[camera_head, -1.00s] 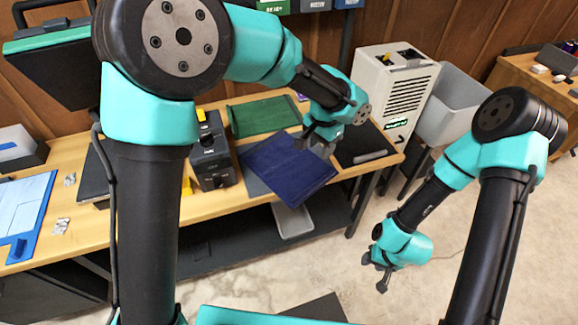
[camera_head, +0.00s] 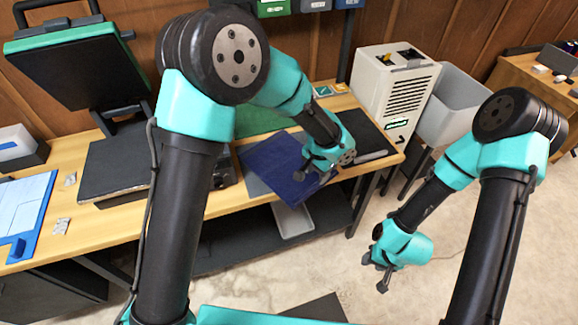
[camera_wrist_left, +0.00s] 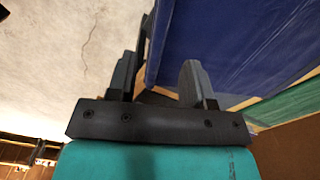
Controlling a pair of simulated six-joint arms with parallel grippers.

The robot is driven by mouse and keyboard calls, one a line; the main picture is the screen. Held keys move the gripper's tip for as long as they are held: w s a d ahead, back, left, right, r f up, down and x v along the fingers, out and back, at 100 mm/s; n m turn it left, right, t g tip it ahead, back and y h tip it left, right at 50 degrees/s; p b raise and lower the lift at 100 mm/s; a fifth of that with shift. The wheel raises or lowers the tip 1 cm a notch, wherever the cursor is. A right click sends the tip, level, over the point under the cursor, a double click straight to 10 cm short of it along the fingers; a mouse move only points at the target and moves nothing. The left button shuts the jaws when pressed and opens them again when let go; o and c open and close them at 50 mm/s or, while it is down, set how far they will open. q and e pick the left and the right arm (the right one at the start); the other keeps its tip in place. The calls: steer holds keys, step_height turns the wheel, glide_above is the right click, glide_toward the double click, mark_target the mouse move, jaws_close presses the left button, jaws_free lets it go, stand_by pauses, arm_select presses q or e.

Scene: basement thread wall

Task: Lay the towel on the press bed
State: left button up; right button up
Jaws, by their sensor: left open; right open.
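The navy blue towel (camera_head: 270,163) lies flat on the wooden table, its front corner jutting past the table's front edge. My left gripper (camera_head: 307,175) is open at the towel's right side. In the left wrist view, the towel's edge (camera_wrist_left: 225,40) reaches between the two fingers (camera_wrist_left: 160,85); contact cannot be told. The press bed (camera_head: 108,168) is a dark flat slab on the left of the table, partly hidden by my left arm. Its lid (camera_head: 65,68), green-edged, is raised behind it. My right gripper (camera_head: 379,273) is open and empty, out over the floor.
A green cloth (camera_head: 258,120) lies behind the towel. A dark mat (camera_head: 362,145) with a grey bar is to its right. A dark device, mostly behind my left arm, stands between press and towel. A blue board (camera_head: 25,210) lies far left. A lower shelf holds a grey tray (camera_head: 292,222).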

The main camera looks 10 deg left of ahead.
mark_target(316, 184)
arm_select(q)
steer(key=shift+f, duration=0.1)
steer(key=shift+f, duration=2.5)
steer(key=shift+c, duration=0.5)
jaws_close()
